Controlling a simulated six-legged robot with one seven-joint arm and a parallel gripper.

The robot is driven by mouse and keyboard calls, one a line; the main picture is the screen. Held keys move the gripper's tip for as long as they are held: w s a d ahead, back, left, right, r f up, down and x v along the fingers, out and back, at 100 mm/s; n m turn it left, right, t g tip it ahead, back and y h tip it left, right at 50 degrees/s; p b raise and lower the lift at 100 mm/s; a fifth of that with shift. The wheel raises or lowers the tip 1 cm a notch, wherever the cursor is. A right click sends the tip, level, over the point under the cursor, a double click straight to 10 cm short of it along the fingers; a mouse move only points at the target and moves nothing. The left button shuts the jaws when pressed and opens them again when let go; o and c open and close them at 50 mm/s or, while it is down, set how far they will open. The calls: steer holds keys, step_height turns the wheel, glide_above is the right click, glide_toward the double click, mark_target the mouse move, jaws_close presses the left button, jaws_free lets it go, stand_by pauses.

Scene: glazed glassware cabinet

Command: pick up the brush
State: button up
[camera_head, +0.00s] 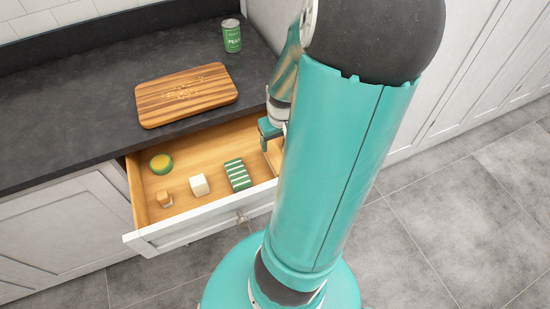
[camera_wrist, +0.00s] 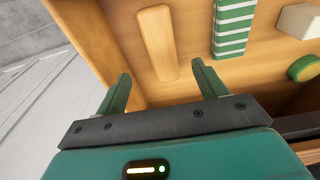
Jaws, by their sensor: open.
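A long, plain wooden piece with rounded edges, which I take to be the brush (camera_wrist: 157,43), lies in the open drawer in the wrist view. No bristles show. In the head view that part of the drawer is mostly hidden by my arm. My gripper (camera_wrist: 161,84) is open and empty, its two green fingers spread. In the wrist view the near end of the wooden piece lines up with the gap between the fingertips; the height between them is hard to tell. In the head view my gripper (camera_head: 268,131) is at the right end of the drawer.
The wooden drawer (camera_head: 141,197) also holds a green-and-white striped block (camera_head: 238,174), a white block (camera_head: 199,186), a small wooden item (camera_head: 164,199) and a round green-yellow item (camera_head: 161,164).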

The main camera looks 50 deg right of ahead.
mark_target(276, 155)
steer(key=f, duration=0.3)
steer(key=w+f, duration=0.1)
steer(key=f, duration=0.5)
steer(key=shift+w+d+f, duration=0.2)
steer(key=shift+w+d, duration=0.05)
steer(key=c, duration=1.1)
steer(key=shift+r, duration=0.1)
step_height(276, 155, up, 10)
steer(key=shift+f, duration=0.1)
